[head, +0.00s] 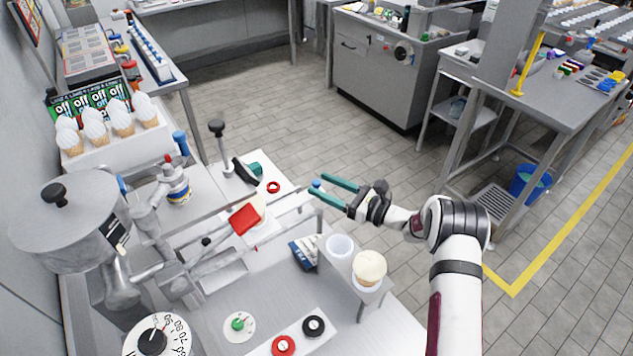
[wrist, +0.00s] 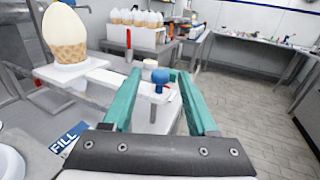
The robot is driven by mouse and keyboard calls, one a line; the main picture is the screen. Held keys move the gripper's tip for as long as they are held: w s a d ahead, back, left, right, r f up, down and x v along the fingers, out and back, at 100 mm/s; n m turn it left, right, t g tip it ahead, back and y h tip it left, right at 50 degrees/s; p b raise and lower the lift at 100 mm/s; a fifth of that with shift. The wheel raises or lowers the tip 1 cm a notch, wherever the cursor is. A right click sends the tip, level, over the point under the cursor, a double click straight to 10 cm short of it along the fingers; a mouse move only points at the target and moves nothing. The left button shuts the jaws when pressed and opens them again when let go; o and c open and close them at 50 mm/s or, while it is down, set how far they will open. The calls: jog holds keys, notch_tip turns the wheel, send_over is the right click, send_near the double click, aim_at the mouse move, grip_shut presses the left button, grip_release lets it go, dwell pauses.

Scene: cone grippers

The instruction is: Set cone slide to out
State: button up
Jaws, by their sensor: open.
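The cone slide (head: 290,214) is a pale bar running from beside the red plate toward my gripper, with a blue knob (head: 317,184) at its outer end. In the wrist view the blue knob (wrist: 160,75) shows between the fingertips, with gaps on both sides.
A box marked FILL (wrist: 66,138) lies nearby. A red plate (head: 245,218) and a tall black-knobbed lever (head: 217,130) are to the left.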

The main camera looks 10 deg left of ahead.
jog(key=shift+x, duration=1.3)
jog(key=shift+c, duration=0.2)
grip_shut()
jog(key=shift+d, duration=0.1)
